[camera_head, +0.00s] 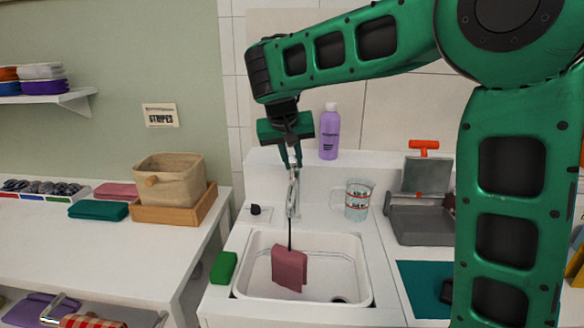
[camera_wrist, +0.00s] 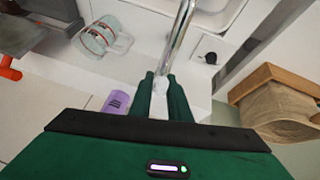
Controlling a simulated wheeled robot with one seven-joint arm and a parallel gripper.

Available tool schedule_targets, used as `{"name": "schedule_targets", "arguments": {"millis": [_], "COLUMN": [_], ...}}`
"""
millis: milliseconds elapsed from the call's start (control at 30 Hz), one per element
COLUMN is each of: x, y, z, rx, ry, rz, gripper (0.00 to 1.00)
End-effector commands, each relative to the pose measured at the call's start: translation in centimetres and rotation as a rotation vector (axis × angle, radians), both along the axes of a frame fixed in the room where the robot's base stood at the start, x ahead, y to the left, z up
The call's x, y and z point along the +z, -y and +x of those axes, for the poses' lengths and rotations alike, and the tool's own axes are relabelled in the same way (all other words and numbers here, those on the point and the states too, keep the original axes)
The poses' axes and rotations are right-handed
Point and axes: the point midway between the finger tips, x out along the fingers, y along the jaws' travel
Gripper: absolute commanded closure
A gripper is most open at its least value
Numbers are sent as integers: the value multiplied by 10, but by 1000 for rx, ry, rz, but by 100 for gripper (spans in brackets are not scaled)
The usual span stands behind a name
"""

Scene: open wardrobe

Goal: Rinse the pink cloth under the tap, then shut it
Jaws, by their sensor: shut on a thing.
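The pink cloth (camera_head: 289,268) is folded and sits in the white basin (camera_head: 365,290), below the tap. The chrome tap (camera_head: 292,198) rises at the back of the basin. It also shows in the wrist view (camera_wrist: 180,32), running away from between my fingers. A thin dark line runs from the tap's end down to the cloth; I cannot tell whether it is water. My gripper (camera_head: 291,160) points down and is shut at the top of the tap. The exact part held is hidden between the fingers (camera_wrist: 164,85). The cloth is outside the wrist view.
A purple bottle (camera_head: 329,135) and a glass measuring jug (camera_head: 357,200) stand behind and right of the basin. A black knob (camera_head: 255,210) is left of the tap. A green sponge (camera_head: 223,267) lies at the left rim. A woven basket (camera_head: 168,178) stands on the left counter.

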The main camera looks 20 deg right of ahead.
Motion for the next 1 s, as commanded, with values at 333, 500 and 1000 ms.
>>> {"name": "schedule_targets", "arguments": {"millis": [333, 500, 1000], "x": [5, 5, 11], "y": [1, 1, -1], "z": [3, 3, 1], "rx": [3, 3, 3], "ry": [-63, -62, -61], "rz": [28, 27, 27], "gripper": [100, 100, 65]}}
